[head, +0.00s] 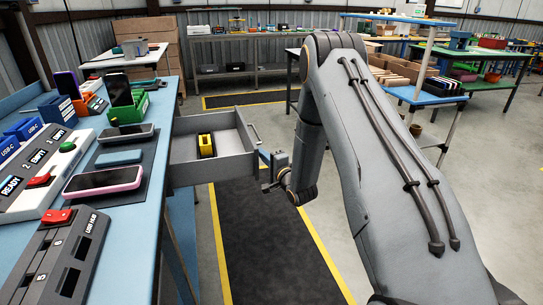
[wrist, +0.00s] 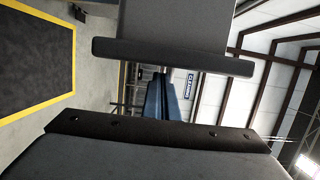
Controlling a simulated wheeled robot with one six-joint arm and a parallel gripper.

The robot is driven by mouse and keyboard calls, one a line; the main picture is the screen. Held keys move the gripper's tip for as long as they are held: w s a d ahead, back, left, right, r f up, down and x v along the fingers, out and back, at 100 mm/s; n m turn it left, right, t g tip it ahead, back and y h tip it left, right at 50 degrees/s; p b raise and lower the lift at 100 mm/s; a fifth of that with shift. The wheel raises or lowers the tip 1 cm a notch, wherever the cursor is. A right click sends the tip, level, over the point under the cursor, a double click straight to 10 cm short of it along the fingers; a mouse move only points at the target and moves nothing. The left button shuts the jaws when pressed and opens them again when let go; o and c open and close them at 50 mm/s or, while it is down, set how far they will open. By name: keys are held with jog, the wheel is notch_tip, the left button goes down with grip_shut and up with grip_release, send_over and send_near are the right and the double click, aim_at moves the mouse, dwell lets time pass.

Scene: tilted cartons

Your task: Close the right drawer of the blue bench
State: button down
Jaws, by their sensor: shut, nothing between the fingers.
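The drawer (head: 212,168) stands pulled out of the right side of the blue bench (head: 170,112) in the head view. It is grey, with a front panel and a bar handle (head: 254,133) facing right. A yellow object (head: 206,145) lies inside it. My gripper (head: 265,157) is just right of the drawer front, near its nearer end and below the handle. Its blue fingers are shut and empty; they show in the wrist view (wrist: 172,98). I cannot tell whether they touch the front panel. The drawer is not clearly identifiable in the wrist view.
A dark floor mat with yellow edges (head: 262,250) lies below the drawer. A blue-topped table (head: 425,95) stands at the right, beyond my arm.

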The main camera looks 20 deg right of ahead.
jog(key=shift+a, duration=0.45)
jog(key=shift+a, duration=0.1)
